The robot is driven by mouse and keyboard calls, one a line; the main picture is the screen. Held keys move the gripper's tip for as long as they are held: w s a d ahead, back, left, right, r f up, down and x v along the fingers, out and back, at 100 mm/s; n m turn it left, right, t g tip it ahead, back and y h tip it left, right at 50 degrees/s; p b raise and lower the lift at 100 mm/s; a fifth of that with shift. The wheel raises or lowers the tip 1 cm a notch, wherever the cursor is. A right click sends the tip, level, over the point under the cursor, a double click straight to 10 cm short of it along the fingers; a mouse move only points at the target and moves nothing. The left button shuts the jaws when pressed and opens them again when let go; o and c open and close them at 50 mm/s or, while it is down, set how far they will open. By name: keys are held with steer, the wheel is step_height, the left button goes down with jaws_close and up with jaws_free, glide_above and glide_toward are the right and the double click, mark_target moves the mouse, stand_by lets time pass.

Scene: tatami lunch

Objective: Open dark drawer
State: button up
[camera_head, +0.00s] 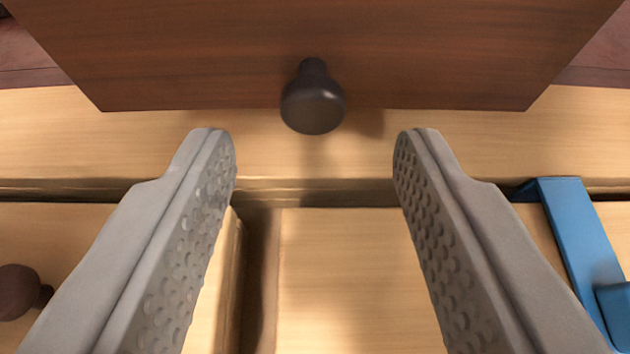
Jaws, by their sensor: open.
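The dark drawer front (420,50) is reddish-brown wood and fills the top middle of the view. A round dark knob (313,103) sticks out from it near its lower edge. My gripper (315,140) is open, with its two grey textured fingers spread wide. The knob lies between the lines of the two fingers, just beyond the fingertips in the picture. Neither finger touches it. Whether the drawer front stands out from the frame cannot be told for sure.
Light wood fronts (345,270) lie below, with a dark gap between two of them. A brown knob (18,290) shows at lower left, by the left finger. A blue handle-like piece (578,235) is at the right, close to the right finger.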

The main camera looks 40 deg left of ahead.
steer(key=v, duration=1.4)
steer(key=shift+s+d+f, duration=0.1)
steer(key=shift+f, duration=0.05)
